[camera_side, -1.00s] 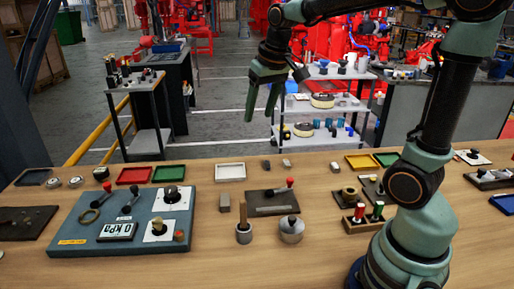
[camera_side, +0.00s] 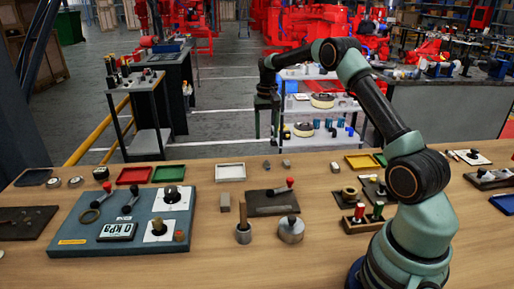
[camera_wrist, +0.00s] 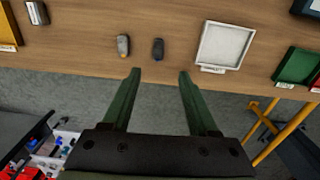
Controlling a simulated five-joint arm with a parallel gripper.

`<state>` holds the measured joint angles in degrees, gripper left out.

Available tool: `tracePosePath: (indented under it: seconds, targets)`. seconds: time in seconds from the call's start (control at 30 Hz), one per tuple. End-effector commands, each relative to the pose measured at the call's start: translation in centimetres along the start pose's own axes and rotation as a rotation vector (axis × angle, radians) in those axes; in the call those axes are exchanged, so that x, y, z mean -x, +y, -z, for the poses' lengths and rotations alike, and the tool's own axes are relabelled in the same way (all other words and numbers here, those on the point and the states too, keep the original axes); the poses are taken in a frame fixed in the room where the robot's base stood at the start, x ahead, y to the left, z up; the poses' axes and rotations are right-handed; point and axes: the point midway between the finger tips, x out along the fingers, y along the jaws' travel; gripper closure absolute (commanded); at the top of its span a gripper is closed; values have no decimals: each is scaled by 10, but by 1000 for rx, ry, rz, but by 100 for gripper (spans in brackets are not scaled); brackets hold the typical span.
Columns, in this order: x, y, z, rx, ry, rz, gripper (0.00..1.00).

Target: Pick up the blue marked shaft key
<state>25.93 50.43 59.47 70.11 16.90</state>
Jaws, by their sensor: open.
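The blue marked shaft key (camera_wrist: 158,49) is a small dark grey piece with a faint bluish mark. It lies on the wooden bench near its far edge, and shows small in the side view (camera_side: 266,165). A similar grey key with a yellow mark (camera_wrist: 123,45) lies beside it, apart from it, also in the side view (camera_side: 286,163). My gripper (camera_wrist: 160,74) is open and empty, its two green fingers spread. In the side view my gripper (camera_side: 266,132) hangs above and beyond the far bench edge, clear of both keys.
A white tray (camera_wrist: 203,61) sits near the blue marked key. A green tray (camera_wrist: 287,78) and a yellow tray (camera_wrist: 3,47) lie farther out. A silver block (camera_wrist: 37,12) is beyond the yellow-marked key. A panel with a gauge (camera_side: 65,220) occupies the bench's left.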

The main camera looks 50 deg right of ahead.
Motion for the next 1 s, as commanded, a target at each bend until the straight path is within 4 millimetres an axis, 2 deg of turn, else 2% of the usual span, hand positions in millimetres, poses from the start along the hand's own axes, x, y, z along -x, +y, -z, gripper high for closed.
tracePosePath:
  seconds: [0.3,0.57,0.83,1.0]
  targets:
    - [-51,0,-1,1,-3,-1,40]
    - [-69,1,-1,1,-2,-1,40]
    - [-106,4,-2,2,-2,-1,40]
    - [-113,3,-1,2,0,0,40]
